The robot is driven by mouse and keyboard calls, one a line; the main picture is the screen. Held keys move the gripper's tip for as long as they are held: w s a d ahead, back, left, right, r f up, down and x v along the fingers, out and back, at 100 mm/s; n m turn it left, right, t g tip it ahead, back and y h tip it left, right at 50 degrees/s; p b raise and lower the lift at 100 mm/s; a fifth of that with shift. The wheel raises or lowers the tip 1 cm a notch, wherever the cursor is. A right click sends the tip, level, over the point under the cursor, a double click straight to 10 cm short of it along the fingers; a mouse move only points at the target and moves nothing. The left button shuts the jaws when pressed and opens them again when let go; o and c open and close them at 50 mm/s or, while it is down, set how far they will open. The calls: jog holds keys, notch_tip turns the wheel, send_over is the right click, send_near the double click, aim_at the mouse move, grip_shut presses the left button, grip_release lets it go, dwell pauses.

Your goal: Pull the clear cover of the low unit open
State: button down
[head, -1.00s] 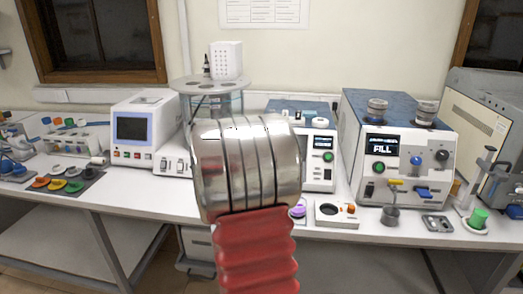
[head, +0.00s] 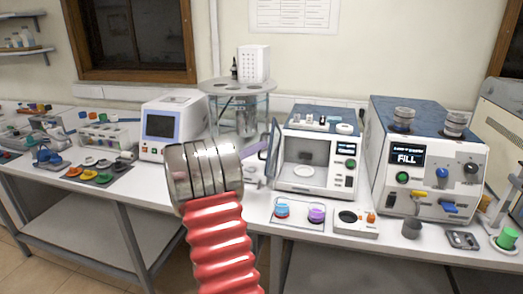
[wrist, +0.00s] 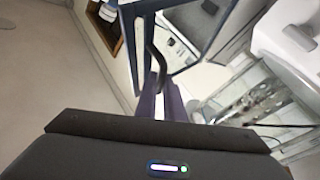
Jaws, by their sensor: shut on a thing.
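The low unit (head: 315,182) is a white box with a blue top, left of the unit reading FILL. Its front is open, and a white round dish shows inside. Its dark-framed clear cover (head: 273,152) stands swung out at the unit's left edge. In the wrist view the cover (wrist: 183,38) is close ahead, with a dark curved handle (wrist: 154,62). My gripper (wrist: 160,90) has its purple fingers shut on this handle.
A round glass-sided stand (head: 240,88) is behind, and a white analyser with a screen (head: 170,128) stands left.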

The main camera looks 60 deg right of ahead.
jog(key=w, duration=0.1)
jog(key=w+f, duration=0.1)
jog(key=w, duration=0.1)
jog(key=shift+w+d+f, duration=0.2)
jog(key=shift+w+f, duration=0.05)
jog(key=shift+w, duration=0.15)
jog(key=c, duration=2.2)
grip_release()
jog(key=shift+d, duration=0.1)
jog(key=o, duration=0.3)
jog(key=shift+r, duration=0.15)
jog(key=shift+o, duration=0.2)
jog(key=v, duration=1.4)
